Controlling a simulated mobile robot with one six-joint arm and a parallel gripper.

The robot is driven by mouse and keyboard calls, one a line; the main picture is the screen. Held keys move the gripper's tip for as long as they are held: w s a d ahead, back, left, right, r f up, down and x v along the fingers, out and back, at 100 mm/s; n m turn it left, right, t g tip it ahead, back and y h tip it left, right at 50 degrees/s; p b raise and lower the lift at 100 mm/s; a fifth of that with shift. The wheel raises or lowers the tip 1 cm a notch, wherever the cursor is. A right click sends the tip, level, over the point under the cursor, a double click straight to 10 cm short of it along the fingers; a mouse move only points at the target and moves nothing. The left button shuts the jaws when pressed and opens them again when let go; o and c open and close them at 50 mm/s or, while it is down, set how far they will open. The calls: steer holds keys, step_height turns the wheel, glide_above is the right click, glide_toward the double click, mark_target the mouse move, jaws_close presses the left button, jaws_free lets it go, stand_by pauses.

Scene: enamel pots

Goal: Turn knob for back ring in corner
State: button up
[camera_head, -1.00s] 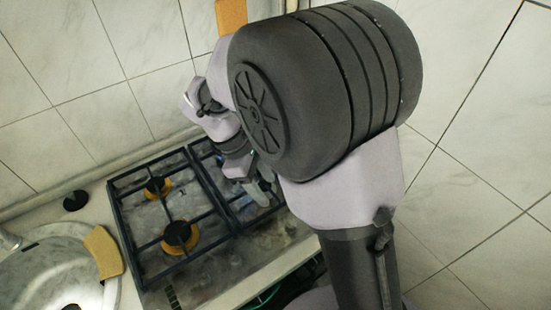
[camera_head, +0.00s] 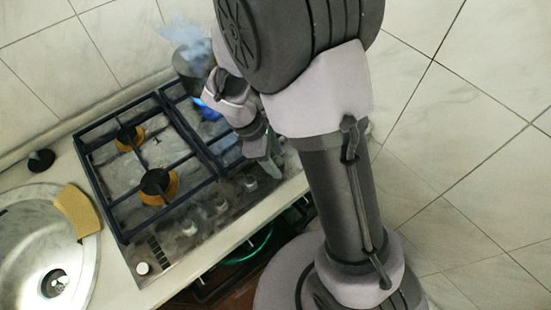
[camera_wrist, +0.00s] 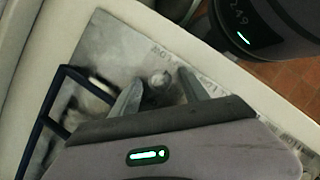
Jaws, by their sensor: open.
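In the head view the gas hob (camera_head: 190,240) has a row of pale knobs along its front edge, including knobs (camera_head: 250,183), (camera_head: 220,206) and (camera_head: 188,228). At the back right ring stands a dark pot (camera_head: 192,66) with smoke above it and blue flame (camera_head: 208,111) beneath, partly hidden by my arm. My gripper (camera_head: 272,168) is low at the right front of the hob. In the wrist view my gripper (camera_wrist: 158,80) is open, with one pale knob (camera_wrist: 159,78) between its fingertips. I cannot tell whether they touch it.
A dark grate (camera_head: 178,130) covers the hob, with two unlit burners at left. A metal sink (camera_head: 45,240) with a yellow sponge (camera_head: 75,208) and a small black round thing (camera_head: 40,160) lie left of it. Tiled walls (camera_head: 110,50) stand behind and at right.

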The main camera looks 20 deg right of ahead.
jaws_close()
